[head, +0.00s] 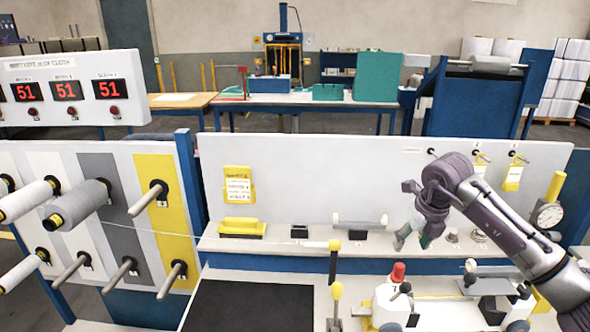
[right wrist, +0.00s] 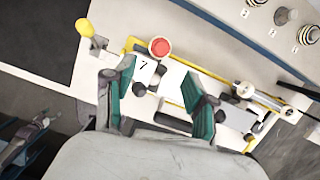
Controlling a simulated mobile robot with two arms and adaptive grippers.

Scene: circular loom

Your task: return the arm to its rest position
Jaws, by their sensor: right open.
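My right arm reaches in from the lower right in the head view, over the bench. Its right gripper (head: 412,241) hangs down in front of the pale back panel (head: 320,180), above the bench shelf. In the right wrist view the two green-padded fingers of the right gripper (right wrist: 158,70) stand apart with nothing between them. Beyond them lie a red button (right wrist: 160,46) and a white plate marked 7. I see no contact between the fingers and these parts. My left gripper does not show in the head view.
Below the gripper are the red-topped station (head: 397,272) and a yellow-knobbed lever (head: 336,292). A dark mat (head: 250,305) lies clear. Spools (head: 75,205) on pegs stand at left.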

